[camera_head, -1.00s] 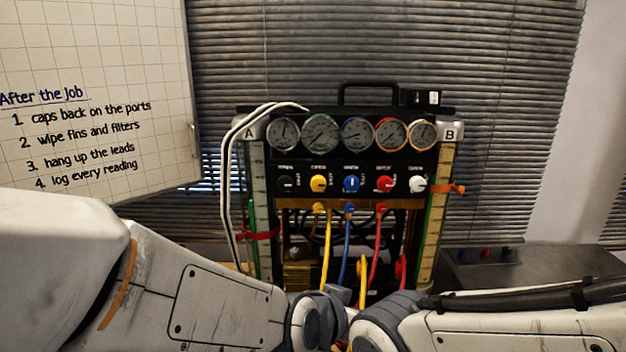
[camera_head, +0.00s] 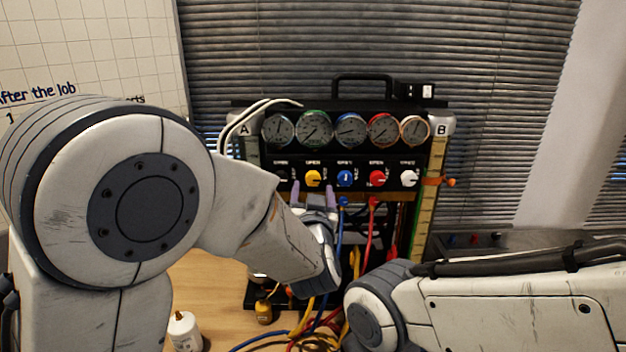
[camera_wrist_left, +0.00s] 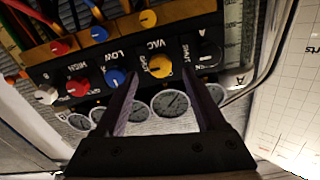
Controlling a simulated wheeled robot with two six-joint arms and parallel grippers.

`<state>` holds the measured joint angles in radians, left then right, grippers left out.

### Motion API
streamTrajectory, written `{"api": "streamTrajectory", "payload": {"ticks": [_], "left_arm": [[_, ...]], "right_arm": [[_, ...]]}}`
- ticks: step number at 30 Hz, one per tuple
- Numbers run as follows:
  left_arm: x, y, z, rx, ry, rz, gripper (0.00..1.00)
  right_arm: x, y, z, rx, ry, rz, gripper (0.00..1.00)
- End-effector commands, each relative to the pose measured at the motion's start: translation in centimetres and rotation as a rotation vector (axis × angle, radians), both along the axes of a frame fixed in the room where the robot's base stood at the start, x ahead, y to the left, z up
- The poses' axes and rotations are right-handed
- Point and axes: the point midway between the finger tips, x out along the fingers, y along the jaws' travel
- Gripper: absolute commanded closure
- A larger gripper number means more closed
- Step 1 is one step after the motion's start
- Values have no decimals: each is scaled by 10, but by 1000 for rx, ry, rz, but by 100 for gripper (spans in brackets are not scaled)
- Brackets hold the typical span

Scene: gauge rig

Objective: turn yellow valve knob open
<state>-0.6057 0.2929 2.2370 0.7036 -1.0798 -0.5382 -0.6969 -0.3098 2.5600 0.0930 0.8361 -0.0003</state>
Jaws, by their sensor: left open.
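The yellow valve knob (camera_head: 313,178) sits on the black front panel of the gauge rig, between a black knob and a blue knob. My left gripper (camera_head: 313,194) is open, with its two purple fingertips up at the panel, one on each side of and just below the yellow knob. In the left wrist view the yellow knob (camera_wrist_left: 160,66) shows between the two open fingertips (camera_wrist_left: 159,72), with clear gaps on both sides. I cannot tell how far the tips are from the panel. My right gripper is not in view; only the right arm shows.
Blue (camera_head: 345,178), red (camera_head: 377,178) and white (camera_head: 408,179) knobs stand in the row to the right. Several gauges (camera_head: 351,130) sit above. Coloured hoses (camera_head: 368,230) hang below. A white bottle (camera_head: 185,332) stands on the table at lower left.

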Motion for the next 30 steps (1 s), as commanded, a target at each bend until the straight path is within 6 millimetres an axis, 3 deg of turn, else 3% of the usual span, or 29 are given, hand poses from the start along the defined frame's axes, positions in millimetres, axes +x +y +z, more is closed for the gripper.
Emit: {"api": "streamTrajectory", "payload": {"ticks": [6,17,21,23,30], "left_arm": [[26,0,1,0,0,0,28],[31,0,0,-1,0,-1,28],[31,0,0,-1,0,-1,82],[31,0,0,-1,0,-2,100],[30,0,-1,-14,-1,-2,100]], "right_arm": [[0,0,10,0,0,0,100],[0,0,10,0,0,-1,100],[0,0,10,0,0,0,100],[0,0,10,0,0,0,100],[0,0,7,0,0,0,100]]}}
